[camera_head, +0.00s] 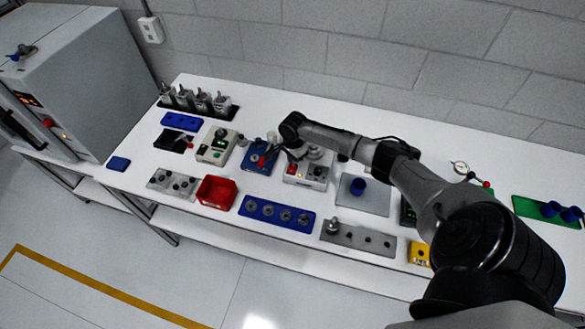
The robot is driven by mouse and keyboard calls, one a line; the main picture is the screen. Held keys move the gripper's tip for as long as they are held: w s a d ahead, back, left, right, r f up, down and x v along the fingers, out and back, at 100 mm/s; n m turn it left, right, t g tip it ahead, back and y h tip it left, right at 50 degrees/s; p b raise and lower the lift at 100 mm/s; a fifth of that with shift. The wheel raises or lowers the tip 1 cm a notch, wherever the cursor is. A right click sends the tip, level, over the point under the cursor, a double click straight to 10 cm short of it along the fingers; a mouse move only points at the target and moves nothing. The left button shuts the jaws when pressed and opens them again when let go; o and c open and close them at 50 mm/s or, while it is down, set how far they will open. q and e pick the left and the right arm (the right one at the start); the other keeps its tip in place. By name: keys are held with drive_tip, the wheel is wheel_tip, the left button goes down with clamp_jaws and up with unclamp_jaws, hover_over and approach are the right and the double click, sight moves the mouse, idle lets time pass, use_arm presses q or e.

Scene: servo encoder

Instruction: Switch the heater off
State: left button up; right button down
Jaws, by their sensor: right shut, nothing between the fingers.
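A white box-shaped unit (306,174) with a red switch on its front and a round top stands mid-bench; it looks like the heater, though no label is readable. My right gripper (273,148) is shut and empty. My right wrist hides part of the unit's top left. Whether the fingers touch anything is too small to tell. The switch position is also too small to read. My left gripper is out of view.
A red bin (216,191), a blue tray (276,214) and a grey block (358,238) line the front. A grey cabinet (75,80) with a red button stands at far left. My right arm crosses the bench's right side.

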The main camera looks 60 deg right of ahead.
drive_tip(key=shift+f, duration=0.55)
idle(0.6)
drive_tip(key=shift+f+b, duration=0.4)
drive_tip(key=shift+f, duration=0.05)
drive_tip(key=shift+f, duration=0.3)
idle(0.4)
drive_tip(key=shift+r+p, duration=0.65)
drive_tip(key=shift+p, duration=0.05)
wheel_tip(320, 180, up, 4)
drive_tip(key=p, duration=0.4)
drive_tip(key=shift+f, duration=0.15)
drive_tip(key=shift+r+p, duration=1.05)
drive_tip(key=shift+p, duration=0.6)
